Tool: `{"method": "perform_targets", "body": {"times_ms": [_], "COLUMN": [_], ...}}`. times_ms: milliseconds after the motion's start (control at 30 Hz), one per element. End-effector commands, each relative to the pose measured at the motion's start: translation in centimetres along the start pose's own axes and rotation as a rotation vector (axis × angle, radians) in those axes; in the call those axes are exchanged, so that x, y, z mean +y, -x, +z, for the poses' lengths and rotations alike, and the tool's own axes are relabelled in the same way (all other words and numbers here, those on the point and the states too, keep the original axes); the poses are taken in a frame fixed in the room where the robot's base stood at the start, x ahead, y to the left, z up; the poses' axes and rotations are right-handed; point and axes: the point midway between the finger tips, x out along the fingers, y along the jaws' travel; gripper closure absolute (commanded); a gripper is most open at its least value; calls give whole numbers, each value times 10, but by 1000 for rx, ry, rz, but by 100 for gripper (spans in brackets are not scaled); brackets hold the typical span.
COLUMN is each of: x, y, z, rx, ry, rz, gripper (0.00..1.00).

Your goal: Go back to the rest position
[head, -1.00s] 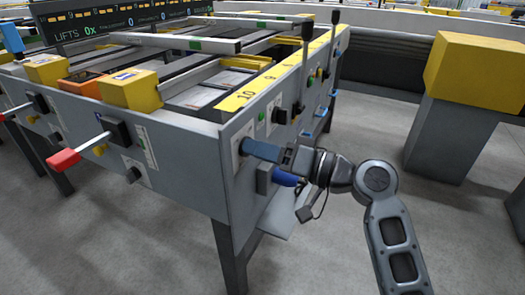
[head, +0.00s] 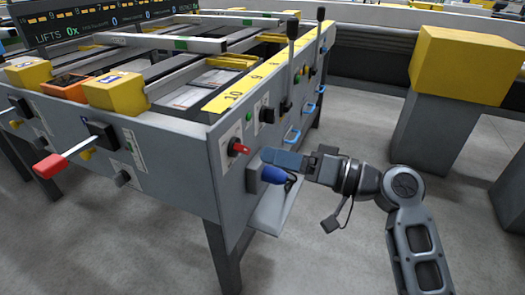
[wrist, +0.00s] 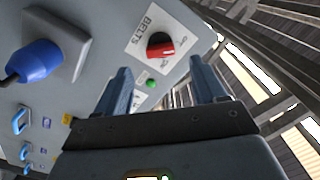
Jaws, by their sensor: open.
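My gripper (head: 270,157) is off the front right corner of the runout table (head: 185,165), in front of its end panel. In the wrist view its two blue fingers (wrist: 160,90) are apart with nothing between them. A red rotary knob (head: 238,149) on a white plate marked BELTS sits on the panel, apart from the fingertips. The knob also shows in the wrist view (wrist: 160,46), beyond the fingers. My arm reaches in from the lower right in the head view.
A blue plug (head: 276,174) sticks out of the panel just below my gripper. A shelf (head: 272,212) juts out under it. Upright black levers (head: 291,60) stand along the table's side. A yellow-topped grey pedestal (head: 440,120) stands at the right. The floor between is clear.

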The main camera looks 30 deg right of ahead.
Motion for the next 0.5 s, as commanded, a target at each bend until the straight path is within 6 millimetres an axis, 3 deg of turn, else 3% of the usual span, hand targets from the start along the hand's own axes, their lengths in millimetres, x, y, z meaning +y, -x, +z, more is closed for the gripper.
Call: {"method": "perform_targets", "body": {"times_ms": [167,500], "x": [0,0], "y": [13,14], "z": [0,0], "rx": [-1,-1], "ry": [0,0], "rz": [0,0], "gripper": [30,30]}}
